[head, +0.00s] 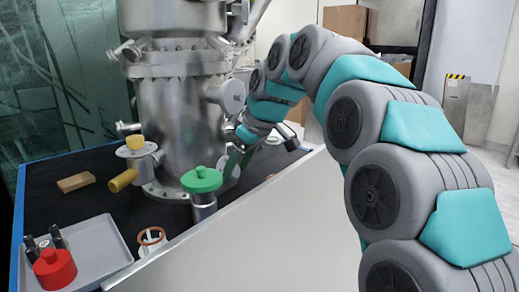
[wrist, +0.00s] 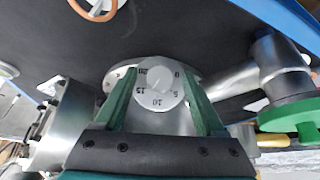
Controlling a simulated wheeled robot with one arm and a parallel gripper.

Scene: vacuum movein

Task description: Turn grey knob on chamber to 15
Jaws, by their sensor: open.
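The grey knob (wrist: 157,79) shows in the wrist view as a pale round disc on a dial. The dial carries the numbers 20, 15, 10, 5 and 0. A thin mark is on the knob's face, but I cannot tell for sure which number it points to. My gripper (wrist: 159,76) is open, with one green finger on each side of the knob; I cannot tell whether they touch it. In the head view my gripper (head: 238,158) is low at the right of the steel chamber (head: 180,115), and the knob cannot be made out there.
A green handwheel valve (head: 202,180) stands in front of the chamber, close to my gripper. It also shows at the right in the wrist view (wrist: 290,116). A grey tray (head: 92,262) with a red part (head: 54,269) is at the front left. A tan block (head: 76,182) lies behind it.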

